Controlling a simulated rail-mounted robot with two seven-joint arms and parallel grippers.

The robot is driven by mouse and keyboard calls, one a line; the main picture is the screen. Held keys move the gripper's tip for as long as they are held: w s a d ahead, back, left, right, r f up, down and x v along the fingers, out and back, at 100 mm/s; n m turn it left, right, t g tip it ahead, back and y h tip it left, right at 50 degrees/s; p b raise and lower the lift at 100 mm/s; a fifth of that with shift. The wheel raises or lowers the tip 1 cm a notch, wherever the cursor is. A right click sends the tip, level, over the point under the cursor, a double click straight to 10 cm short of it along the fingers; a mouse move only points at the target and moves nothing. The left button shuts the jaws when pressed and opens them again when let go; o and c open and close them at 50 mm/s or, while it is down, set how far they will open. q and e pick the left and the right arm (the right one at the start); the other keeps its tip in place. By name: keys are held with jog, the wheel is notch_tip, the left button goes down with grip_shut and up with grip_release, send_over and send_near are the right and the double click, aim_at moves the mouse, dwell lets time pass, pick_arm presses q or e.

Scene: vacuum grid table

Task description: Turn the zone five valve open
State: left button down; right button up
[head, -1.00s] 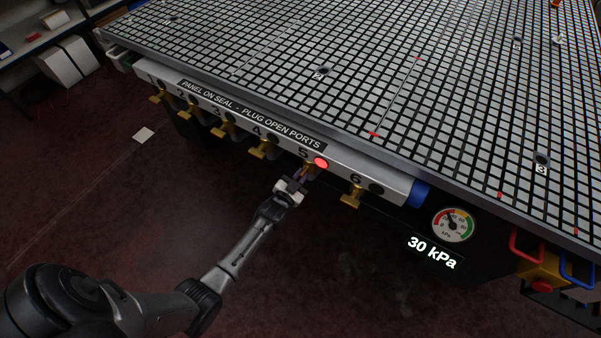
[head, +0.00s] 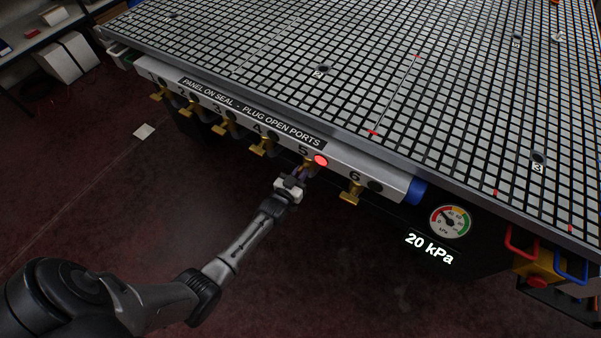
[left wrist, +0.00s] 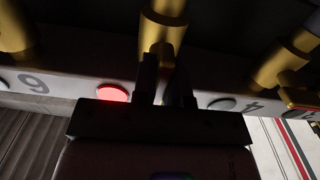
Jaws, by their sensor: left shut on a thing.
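The zone five valve (head: 309,166) is a brass fitting under the number 5 on the front rail of the grid table. A red light (head: 320,161) glows beside it. My left gripper (head: 298,178) is at this valve from below and shut on its handle, which the fingers mostly hide. In the left wrist view the brass valve body (left wrist: 163,30) rises just beyond my two dark fingers (left wrist: 166,85), with the red light (left wrist: 112,93) to their left. The handle's exact angle is hard to tell. My right gripper is not in view.
Valve six (head: 351,193) and valve four (head: 262,146) stand close on either side, with dark lamps. The dial gauge (head: 450,221) sits above a display reading 20 kPa (head: 430,248). The grid table top (head: 420,80) overhangs the rail. The floor in front is clear.

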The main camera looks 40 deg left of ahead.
pick_arm(q)
jog(key=c, duration=1.2)
grip_release()
jog(key=shift+o, duration=0.2)
jog(key=s+d+p, duration=0.2)
jog(key=s+p, duration=0.1)
jog(key=s, duration=1)
jog(key=shift+s, duration=0.3)
jog(key=shift+d, duration=0.1)
